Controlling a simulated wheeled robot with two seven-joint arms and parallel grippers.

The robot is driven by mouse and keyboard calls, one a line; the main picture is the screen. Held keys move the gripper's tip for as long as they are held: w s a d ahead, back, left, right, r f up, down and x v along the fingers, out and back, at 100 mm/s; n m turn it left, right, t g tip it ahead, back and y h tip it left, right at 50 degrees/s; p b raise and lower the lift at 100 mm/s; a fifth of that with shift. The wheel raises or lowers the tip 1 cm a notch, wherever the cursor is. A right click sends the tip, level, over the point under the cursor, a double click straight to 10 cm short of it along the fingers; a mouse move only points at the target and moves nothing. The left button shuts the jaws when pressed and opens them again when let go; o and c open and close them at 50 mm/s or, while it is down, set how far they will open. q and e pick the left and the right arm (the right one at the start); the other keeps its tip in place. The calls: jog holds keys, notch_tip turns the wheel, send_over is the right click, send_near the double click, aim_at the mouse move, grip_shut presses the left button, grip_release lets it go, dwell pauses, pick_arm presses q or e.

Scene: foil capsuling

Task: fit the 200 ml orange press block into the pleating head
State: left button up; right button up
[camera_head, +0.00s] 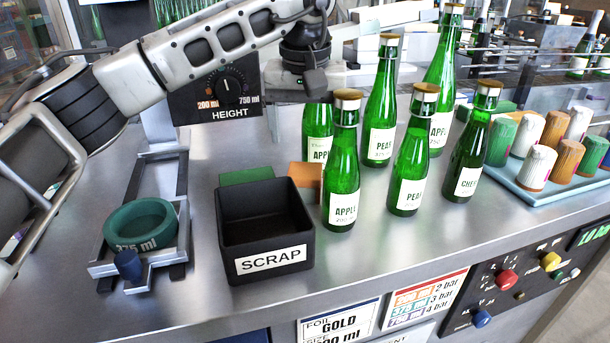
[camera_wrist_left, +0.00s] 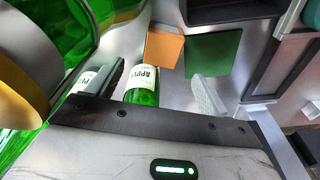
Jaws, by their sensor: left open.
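A teal ring marked 375 ml (camera_head: 141,229) sits in a metal cradle (camera_head: 140,284) at the left. I cannot make out the pleating head; my left arm covers part of the machine by the HEIGHT dial (camera_head: 228,86). My left gripper (camera_head: 314,82) is above the counter behind the bottles. In the wrist view its fingers (camera_wrist_left: 160,88) are apart, with a green bottle showing beyond them.
A black SCRAP bin (camera_head: 265,262) stands at the counter's front, with a green square (camera_head: 247,176) behind it. Several green bottles (camera_head: 341,185) stand close to my left gripper. A tray (camera_head: 545,197) of coloured capsules is at the right.

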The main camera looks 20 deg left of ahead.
aim_at(305, 170)
pick_arm(q)
jog(key=f, duration=0.7)
jog(key=shift+w+a+f+p, duration=0.2)
jog(key=shift+w+a+p, duration=0.05)
jog(key=shift+w+p, duration=0.15)
jog(key=shift+c, duration=0.3)
jog(key=c, duration=1.1)
jog(key=shift+c, duration=0.2)
